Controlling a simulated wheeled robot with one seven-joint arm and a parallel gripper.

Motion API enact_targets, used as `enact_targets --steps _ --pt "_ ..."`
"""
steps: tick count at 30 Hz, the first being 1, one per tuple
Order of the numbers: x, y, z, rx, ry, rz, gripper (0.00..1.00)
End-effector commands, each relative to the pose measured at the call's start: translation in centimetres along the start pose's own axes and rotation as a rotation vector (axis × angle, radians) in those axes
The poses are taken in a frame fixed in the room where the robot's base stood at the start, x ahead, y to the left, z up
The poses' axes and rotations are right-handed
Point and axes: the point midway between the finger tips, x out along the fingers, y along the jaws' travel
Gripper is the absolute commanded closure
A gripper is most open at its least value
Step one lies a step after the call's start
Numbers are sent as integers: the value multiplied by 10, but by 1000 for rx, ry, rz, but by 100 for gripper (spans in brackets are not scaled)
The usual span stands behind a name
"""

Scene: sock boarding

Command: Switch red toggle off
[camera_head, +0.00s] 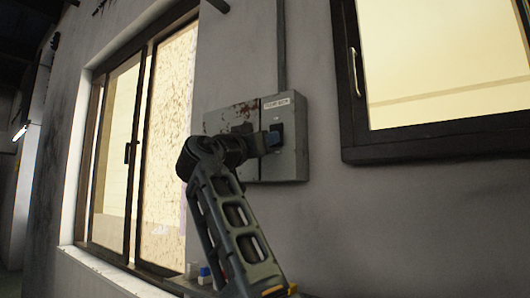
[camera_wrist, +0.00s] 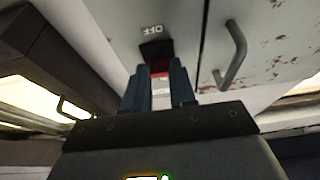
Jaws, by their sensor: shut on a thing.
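A grey electrical box (camera_head: 292,168) is fixed to the wall in the head view, with a white label at its upper right and reddish-brown stains at its left. My gripper (camera_head: 275,137) is at the front of its right panel. In the wrist view, my gripper (camera_wrist: 160,76) has its two dark fingers shut on the red toggle (camera_wrist: 160,73), of which a small red part shows between them. A black switch housing (camera_wrist: 156,48) is just beyond the fingertips, with the word OFF, seen upside down, beside it. The toggle is hidden in the head view.
A metal handle (camera_wrist: 232,55) stands out from the box to the right of my fingers in the wrist view. Windows (camera_head: 160,120) are left of the box, and another window (camera_head: 440,60) is at the upper right. A conduit (camera_head: 281,50) runs up from the box.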

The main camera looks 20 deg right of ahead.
Motion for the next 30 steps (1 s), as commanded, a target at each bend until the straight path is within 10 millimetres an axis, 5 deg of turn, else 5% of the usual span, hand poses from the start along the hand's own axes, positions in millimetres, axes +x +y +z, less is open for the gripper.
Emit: enact_targets --steps 12,30 --pt "0 0 13 0 211 -1 100" --pt "0 -1 10 1 247 -2 100"
